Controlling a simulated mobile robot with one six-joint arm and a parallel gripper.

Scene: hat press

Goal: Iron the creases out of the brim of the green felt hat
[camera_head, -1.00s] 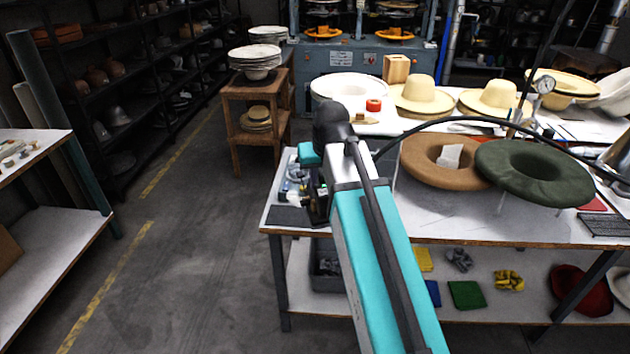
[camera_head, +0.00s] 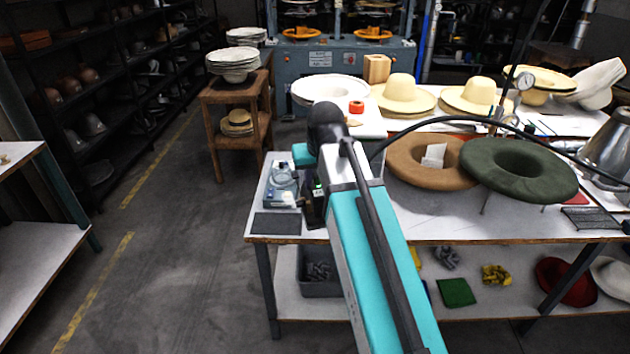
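The green felt hat (camera_head: 520,168) rests brim up on a thin stand at the right of the white work table (camera_head: 440,222). Its crown hangs down out of sight, and I cannot make out creases at this size. A blue and clear device that looks like an iron (camera_head: 283,182) stands at the table's left end, beside a dark flat pad (camera_head: 276,223). My teal arm reaches over the table's left part.
A brown felt hat (camera_head: 425,163) with a white card sits left of the green one, touching or nearly so. Straw hats (camera_head: 402,93) and a red tape roll (camera_head: 356,107) lie behind. A metal jug (camera_head: 606,150) stands at the right. Open floor lies to the left.

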